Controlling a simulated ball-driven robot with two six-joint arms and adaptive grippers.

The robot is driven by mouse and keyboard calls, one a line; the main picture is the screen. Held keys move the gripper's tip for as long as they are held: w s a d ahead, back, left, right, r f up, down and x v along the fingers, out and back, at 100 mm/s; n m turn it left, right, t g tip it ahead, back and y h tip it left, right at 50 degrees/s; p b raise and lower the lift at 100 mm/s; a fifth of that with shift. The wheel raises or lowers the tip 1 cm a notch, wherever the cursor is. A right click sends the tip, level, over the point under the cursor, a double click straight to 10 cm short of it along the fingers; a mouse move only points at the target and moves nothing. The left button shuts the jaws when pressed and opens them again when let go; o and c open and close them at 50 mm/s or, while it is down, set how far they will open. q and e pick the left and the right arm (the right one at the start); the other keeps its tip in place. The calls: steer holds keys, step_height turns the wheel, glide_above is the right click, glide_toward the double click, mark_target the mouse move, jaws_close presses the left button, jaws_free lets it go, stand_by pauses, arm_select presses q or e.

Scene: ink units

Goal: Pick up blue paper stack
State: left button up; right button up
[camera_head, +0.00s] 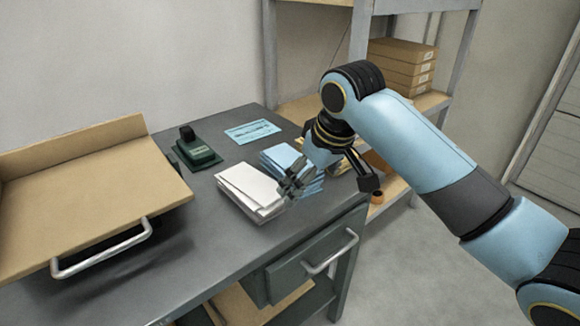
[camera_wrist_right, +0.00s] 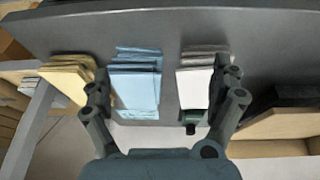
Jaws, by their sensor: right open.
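The blue paper stack (camera_head: 282,157) lies near the right end of the grey desk, partly hidden by my right gripper (camera_head: 296,180). It also shows in the right wrist view (camera_wrist_right: 137,84), left of centre between the finger lines. In the wrist view my right gripper (camera_wrist_right: 163,88) is open and empty. Its left finger shows close to the blue stack's left edge, and its right finger overlaps the right edge of the white paper stack (camera_wrist_right: 195,86). I cannot tell the height of the fingers above the papers. My left gripper is not in view.
The white stack (camera_head: 250,188) lies close beside the blue one. A yellow stack (camera_wrist_right: 68,80) lies on its other side. A dark green stamp-like object (camera_head: 195,150) and a blue card (camera_head: 252,131) lie behind. A tan tray (camera_head: 75,190) takes up the left.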

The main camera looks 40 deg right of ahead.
glide_toward(290, 161)
steer(key=shift+s+f+m, duration=0.2)
steer(key=shift+s+m, duration=0.1)
steer(key=shift+m, duration=0.1)
steer(key=x, duration=0.2)
steer(key=b+x, duration=0.1)
steer(key=x, duration=0.1)
steer(key=shift+w+f, duration=0.15)
steer(key=shift+w, duration=0.3)
steer(key=x, duration=0.6)
steer(key=shift+b, duration=0.4)
steer(key=shift+s, duration=0.1)
steer(key=c, duration=1.6)
